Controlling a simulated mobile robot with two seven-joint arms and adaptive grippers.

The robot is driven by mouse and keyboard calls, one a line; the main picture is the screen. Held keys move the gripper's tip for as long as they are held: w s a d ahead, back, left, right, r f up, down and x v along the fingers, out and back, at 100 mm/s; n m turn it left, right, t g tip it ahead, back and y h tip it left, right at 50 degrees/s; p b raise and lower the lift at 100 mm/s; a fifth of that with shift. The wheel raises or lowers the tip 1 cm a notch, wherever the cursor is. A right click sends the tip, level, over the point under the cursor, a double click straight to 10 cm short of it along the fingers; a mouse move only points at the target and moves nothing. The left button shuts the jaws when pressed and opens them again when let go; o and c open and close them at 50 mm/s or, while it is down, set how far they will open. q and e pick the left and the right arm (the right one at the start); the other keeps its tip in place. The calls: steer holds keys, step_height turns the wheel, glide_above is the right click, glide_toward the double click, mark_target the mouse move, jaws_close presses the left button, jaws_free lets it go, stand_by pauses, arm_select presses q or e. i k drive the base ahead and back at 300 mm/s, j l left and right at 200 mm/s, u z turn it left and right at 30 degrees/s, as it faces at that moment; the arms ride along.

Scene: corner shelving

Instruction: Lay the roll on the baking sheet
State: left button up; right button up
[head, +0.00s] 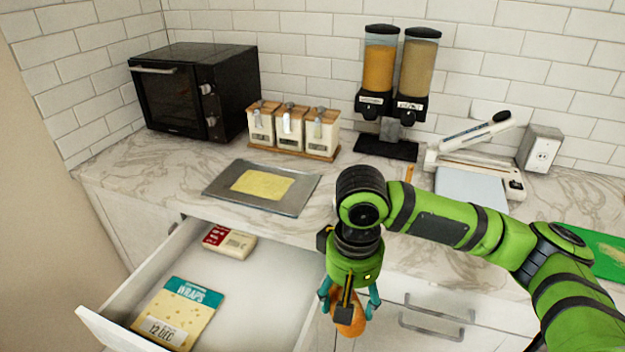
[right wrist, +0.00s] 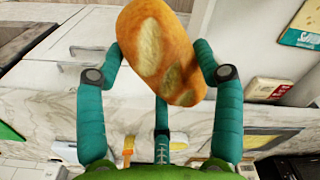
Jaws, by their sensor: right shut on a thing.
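The roll (head: 349,320) is a golden-brown bread roll with paler patches, held in my right gripper (head: 349,300) in front of the counter, beside the open drawer. The right wrist view shows the roll (right wrist: 158,50) clasped between the teal fingers of the right gripper (right wrist: 160,75). The baking sheet (head: 222,194) is a grey metal tray with a pale yellow sheet (head: 262,184) on it. It lies on the marble counter, up and to the left of the gripper. My left gripper is not in view.
An open drawer (head: 265,275) below the counter holds a wraps packet (head: 178,312) and a small red and cream pack (head: 229,241). A black oven (head: 195,90), canisters (head: 293,130), dispensers (head: 398,80) and a sealer-like device (head: 475,160) stand behind on the counter (head: 135,178).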

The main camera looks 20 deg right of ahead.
mark_target(272, 185)
steer(key=i+l+z, duration=0.1)
steer(key=z, duration=0.25)
steer(key=i+l+z, duration=0.1)
steer(key=z, duration=0.25)
steer(key=i+l+z, duration=0.1)
steer(key=z, duration=0.3)
steer(key=i+u, duration=0.15)
steer(key=u, duration=0.35)
steer(key=i+l+u, duration=0.15)
steer(key=u, duration=0.3)
steer(key=l+u, duration=0.1)
steer(key=u, duration=0.3)
steer(key=i+l+u, duration=0.1)
steer(key=u, duration=0.3)
steer(key=l+u, duration=0.15)
steer(key=u, duration=0.3)
